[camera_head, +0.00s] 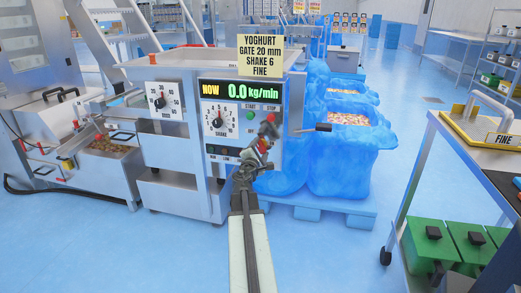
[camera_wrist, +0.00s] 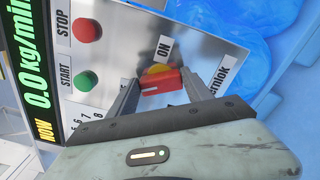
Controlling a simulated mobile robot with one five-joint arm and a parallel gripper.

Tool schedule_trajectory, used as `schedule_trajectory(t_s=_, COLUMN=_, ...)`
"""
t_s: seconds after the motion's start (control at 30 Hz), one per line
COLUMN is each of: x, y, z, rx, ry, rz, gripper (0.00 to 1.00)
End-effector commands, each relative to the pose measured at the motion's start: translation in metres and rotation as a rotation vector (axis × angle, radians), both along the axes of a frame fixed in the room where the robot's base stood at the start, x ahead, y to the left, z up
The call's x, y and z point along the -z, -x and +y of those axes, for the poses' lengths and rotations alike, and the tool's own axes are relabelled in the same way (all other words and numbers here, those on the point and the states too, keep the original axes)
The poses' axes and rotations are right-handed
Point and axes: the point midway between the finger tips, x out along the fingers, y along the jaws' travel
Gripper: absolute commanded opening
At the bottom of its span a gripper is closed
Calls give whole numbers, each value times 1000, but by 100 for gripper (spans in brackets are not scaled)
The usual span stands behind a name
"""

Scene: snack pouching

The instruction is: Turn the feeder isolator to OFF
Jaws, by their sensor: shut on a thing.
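In the wrist view, the feeder isolator is a red handle (camera_wrist: 165,82) with a yellow part behind it (camera_wrist: 158,69), on a bare metal panel. The handle lies roughly across the picture, with a white line on its left part. An ON label (camera_wrist: 164,47) sits just above it. No OFF label can be made out. My gripper (camera_wrist: 165,90) has one finger at each end of the red handle and is shut on it. In the head view, my gripper (camera_head: 262,147) reaches the right part of the feeder's front panel and hides much of the isolator.
In the wrist view, a red STOP button (camera_wrist: 87,30) and a green START button (camera_wrist: 85,80) are close by on the left. The display (camera_head: 238,90) reads 0.0 kg/min. Blue-lined bins (camera_head: 345,165) stand right of the feeder. A trolley (camera_head: 440,125) is at the right.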

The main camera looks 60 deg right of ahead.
Motion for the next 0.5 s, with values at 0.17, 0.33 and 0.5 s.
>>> schedule_trajectory(t_s=0.17, x=0, y=-1, z=1, rx=-1, ry=17, rz=56, gripper=18)
schedule_trajectory(t_s=0.33, x=0, y=-1, z=1, rx=-2, ry=25, rz=82, gripper=18)
schedule_trajectory(t_s=0.5, x=0, y=-1, z=2, rx=-2, ry=28, rz=90, gripper=18)
